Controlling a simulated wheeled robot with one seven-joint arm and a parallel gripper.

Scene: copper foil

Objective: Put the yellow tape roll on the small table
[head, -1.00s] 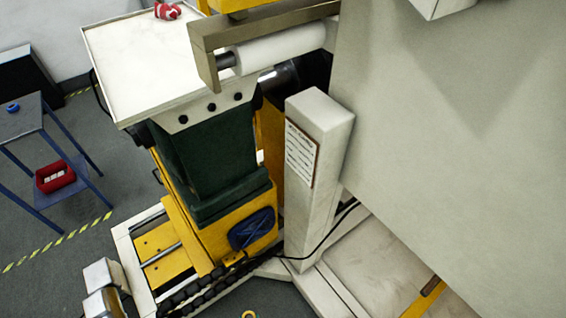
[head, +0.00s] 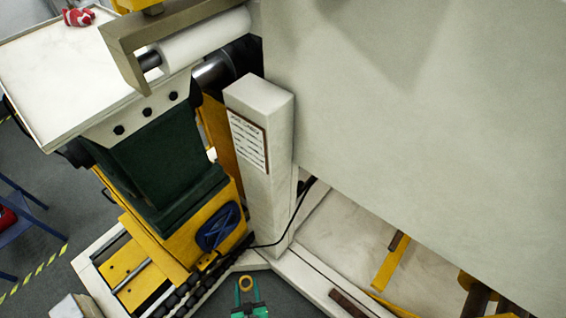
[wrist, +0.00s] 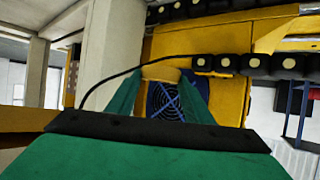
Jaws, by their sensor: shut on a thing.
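The yellow tape roll (head: 246,283) is a small ring at the bottom middle of the head view. My green gripper (head: 247,295) is shut on it and holds it at the fingertips. In the wrist view the tape roll (wrist: 161,74) shows as a pale yellow band between the two green fingers. The small table (head: 22,229) is a blue-framed stand at the far left edge of the head view. Only its right legs and part of its lower shelf show; its top is out of the picture.
A large machine with a white-topped bed (head: 60,75), a yellow base (head: 205,245) and a white post (head: 260,150) stands ahead. A pale panel (head: 430,120) fills the right. A red box (head: 6,218) sits on the table's lower shelf. Grey floor shows at left.

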